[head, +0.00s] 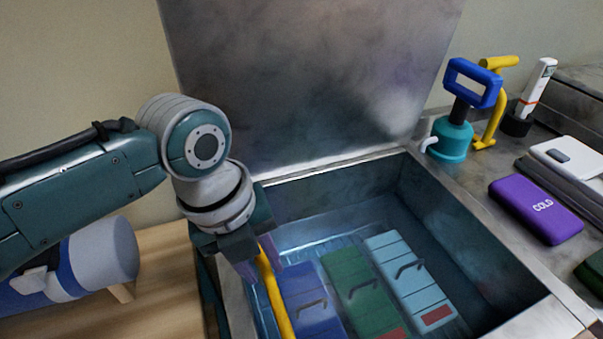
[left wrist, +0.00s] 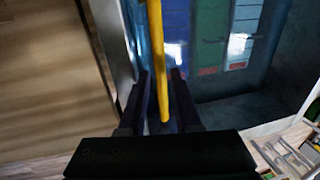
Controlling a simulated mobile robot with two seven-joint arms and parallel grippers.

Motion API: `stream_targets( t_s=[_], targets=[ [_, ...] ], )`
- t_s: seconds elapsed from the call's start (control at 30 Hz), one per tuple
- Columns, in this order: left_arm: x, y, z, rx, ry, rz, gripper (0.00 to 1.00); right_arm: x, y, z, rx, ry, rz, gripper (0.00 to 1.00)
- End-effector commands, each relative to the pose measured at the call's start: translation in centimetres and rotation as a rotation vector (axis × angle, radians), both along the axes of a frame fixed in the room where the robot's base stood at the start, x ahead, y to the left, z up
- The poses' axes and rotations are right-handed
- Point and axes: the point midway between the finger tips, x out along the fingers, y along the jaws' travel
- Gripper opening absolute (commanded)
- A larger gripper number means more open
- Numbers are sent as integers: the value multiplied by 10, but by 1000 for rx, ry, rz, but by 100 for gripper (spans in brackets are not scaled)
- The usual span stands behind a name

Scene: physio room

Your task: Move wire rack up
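The wire rack (head: 308,246) sits low inside the open metal tank, holding blue (head: 306,300), green (head: 357,289) and light blue (head: 408,272) packs with dark handles. A yellow bar (head: 275,295) rises along the rack's left side; its join to the rack is not clear. My left gripper (head: 259,262) is at the tank's left side, over the bar's upper part. In the left wrist view, its open fingers (left wrist: 162,76) stand on either side of the yellow bar (left wrist: 157,40), with a gap visible. My right gripper is not in view.
The tank's raised lid (head: 310,80) stands behind it, and its rim (head: 545,322) surrounds the rack. On the right counter are a teal pump bottle (head: 451,140), a purple COLD pack (head: 536,208) and a white device (head: 568,155). A blue-and-grey roll (head: 105,250) lies left.

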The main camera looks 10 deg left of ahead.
Motion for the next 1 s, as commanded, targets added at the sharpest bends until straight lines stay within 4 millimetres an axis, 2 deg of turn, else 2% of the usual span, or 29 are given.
stream_targets(
  t_s=[0.03, 0.13, 0.43, 0.73, 1.0],
  targets=[
    [1, -1, -8, 0, 2, 1, 32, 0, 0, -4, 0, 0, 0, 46],
    [1, -2, -14, 0, 0, 1, 32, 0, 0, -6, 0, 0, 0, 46],
    [2, -2, -15, 1, -1, 0, 32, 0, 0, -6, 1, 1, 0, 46],
    [2, -2, -15, 0, -1, 1, 0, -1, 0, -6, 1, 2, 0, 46],
    [2, -2, -15, 0, -1, 1, 0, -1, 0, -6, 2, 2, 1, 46]
  ],
)
